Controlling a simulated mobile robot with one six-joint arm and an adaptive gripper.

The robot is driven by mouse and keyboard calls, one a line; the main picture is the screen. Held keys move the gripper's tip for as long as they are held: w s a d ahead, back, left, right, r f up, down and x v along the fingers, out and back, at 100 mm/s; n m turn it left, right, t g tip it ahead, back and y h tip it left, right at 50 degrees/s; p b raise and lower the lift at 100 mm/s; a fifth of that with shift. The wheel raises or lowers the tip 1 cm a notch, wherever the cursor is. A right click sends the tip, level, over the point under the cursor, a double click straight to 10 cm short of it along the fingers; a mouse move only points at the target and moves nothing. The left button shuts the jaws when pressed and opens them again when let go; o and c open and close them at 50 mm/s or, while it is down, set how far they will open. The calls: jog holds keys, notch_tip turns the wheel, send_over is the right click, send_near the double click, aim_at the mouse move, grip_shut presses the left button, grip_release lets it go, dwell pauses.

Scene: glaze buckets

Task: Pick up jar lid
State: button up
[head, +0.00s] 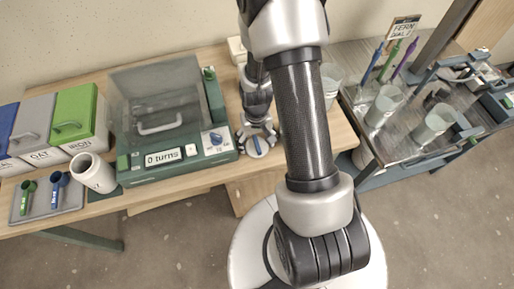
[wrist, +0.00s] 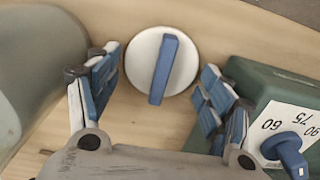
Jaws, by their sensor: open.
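The jar lid is a round white disc with a raised blue bar handle, lying flat on the wooden table. In the wrist view the jar lid (wrist: 145,62) sits between my spread fingers, with gaps on both sides. My gripper (wrist: 158,72) is open and empty. In the head view my gripper (head: 257,138) points down over the table just right of the green machine, and the blue handle of the lid (head: 257,146) shows between the fingers. Most of the lid's white disc is hard to make out there.
The green machine (head: 150,173) with a blue dial (wrist: 288,148) stands close beside my gripper. A grey-green rounded container (wrist: 40,65) is on the other side in the wrist view. Grey buckets (head: 383,106) stand on the right metal table.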

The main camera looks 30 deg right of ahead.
jog(key=shift+c, duration=0.6)
jog(key=c, duration=0.7)
jog(key=shift+r, duration=0.2)
notch_tip(320, 180, up, 20)
jog(key=p, duration=0.7)
notch_tip(320, 180, up, 6)
jog(key=p, duration=0.5)
send_over(256, 141)
jog(key=shift+s+f, duration=0.1)
